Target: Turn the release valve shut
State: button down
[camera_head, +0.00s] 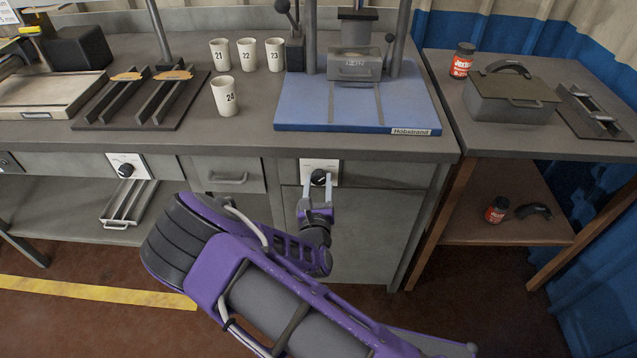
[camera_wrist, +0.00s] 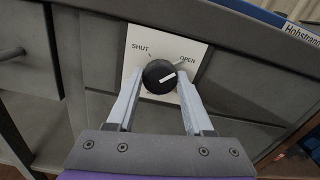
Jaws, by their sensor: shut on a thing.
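The release valve is a round black knob (camera_head: 319,177) on a white plate on the bench front, below the blue press base. In the wrist view the knob (camera_wrist: 157,82) sits between SHUT at upper left and OPEN at upper right. Its white pointer line points right and slightly up, on the OPEN side. My gripper (camera_head: 318,186) reaches the knob from the front, and its two grey fingers are shut on the knob's left and right sides. The wrist view also shows my gripper (camera_wrist: 159,92) around the knob. The fingertip contact is only partly visible.
A second black knob (camera_head: 126,170) is on the bench front at left. The blue press base (camera_head: 360,113) and several numbered white cups (camera_head: 224,96) stand on the bench above. A side table (camera_head: 545,148) is at right. Open floor lies in front of the bench.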

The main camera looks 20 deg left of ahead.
jog(key=shift+n+p, duration=0.4)
jog(key=n+p, duration=0.2)
jog(key=shift+r+n, duration=0.1)
jog(key=shift+n, duration=0.3)
jog(key=n+p, duration=0.3)
jog(key=n, duration=0.2)
jog(key=shift+n, duration=0.3)
jog(key=n+p, duration=0.1)
jog(key=n, duration=0.3)
jog(key=shift+f+n+p, duration=0.2)
jog(key=shift+n+p, duration=0.35)
jog(key=shift+n, duration=1.85)
jog(key=shift+c, duration=1.4)
grip_release()
